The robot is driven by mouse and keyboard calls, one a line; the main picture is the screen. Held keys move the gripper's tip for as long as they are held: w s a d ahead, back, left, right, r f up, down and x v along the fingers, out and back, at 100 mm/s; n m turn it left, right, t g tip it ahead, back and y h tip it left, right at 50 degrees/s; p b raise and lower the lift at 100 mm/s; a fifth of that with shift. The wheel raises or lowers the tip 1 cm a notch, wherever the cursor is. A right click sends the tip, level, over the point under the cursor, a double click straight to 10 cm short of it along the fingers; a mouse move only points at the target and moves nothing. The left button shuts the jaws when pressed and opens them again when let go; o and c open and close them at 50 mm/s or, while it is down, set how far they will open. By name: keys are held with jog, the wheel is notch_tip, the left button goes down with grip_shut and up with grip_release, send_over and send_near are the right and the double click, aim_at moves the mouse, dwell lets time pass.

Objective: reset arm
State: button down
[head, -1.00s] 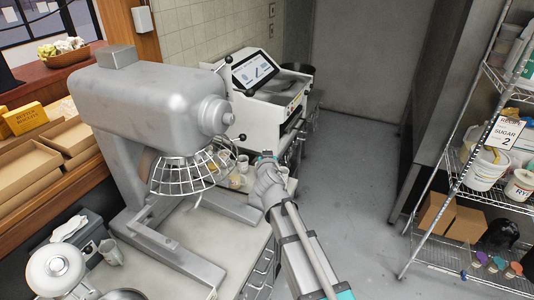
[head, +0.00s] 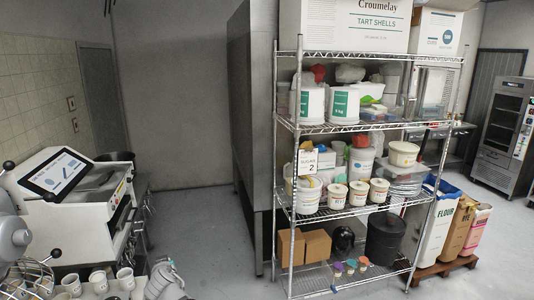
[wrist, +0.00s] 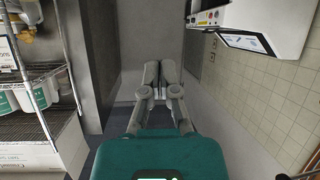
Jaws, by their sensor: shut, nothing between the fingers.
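My gripper (wrist: 157,75) shows in the wrist view with its two grey fingers together and nothing between them. It points toward a plain grey wall and touches nothing that I can see. In the head view only a grey part of my arm (head: 165,279) shows at the bottom left edge, beside several small cups.
A wire shelf (head: 350,126) with tubs and boxes stands right of centre. A white machine with a screen (head: 65,215) and part of the mixer (head: 12,238) are at left. Flour sacks (head: 440,225) stand on a pallet at right. The grey floor (head: 200,225) between is clear.

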jog(key=w+d+f+m+g+h+b, duration=0.1)
jog(key=d+f+g+h+b, duration=0.1)
jog(key=d+f, duration=0.5)
jog(key=d+f+m+g+h+b, duration=0.1)
jog(key=d+f+h+b, duration=0.1)
jog(key=d, duration=0.9)
jog(key=w+d+f+m+g+h+b, duration=0.15)
jog(key=d+f, duration=0.35)
jog(key=d, duration=0.5)
jog(key=s+d+f+g+b, duration=0.2)
jog(key=s+d+f, duration=0.2)
jog(key=d, duration=0.3)
jog(key=s+d+f+m+g+b, duration=0.1)
jog(key=s+d+f+g+b, duration=0.2)
jog(key=s+d, duration=0.2)
jog(key=s+d+f+g+b, duration=0.3)
jog(key=s+d+f, duration=0.1)
jog(key=d, duration=0.5)
jog(key=shift+s+f+y, duration=0.35)
jog(key=shift+s+y, duration=0.1)
jog(key=shift+s, duration=0.4)
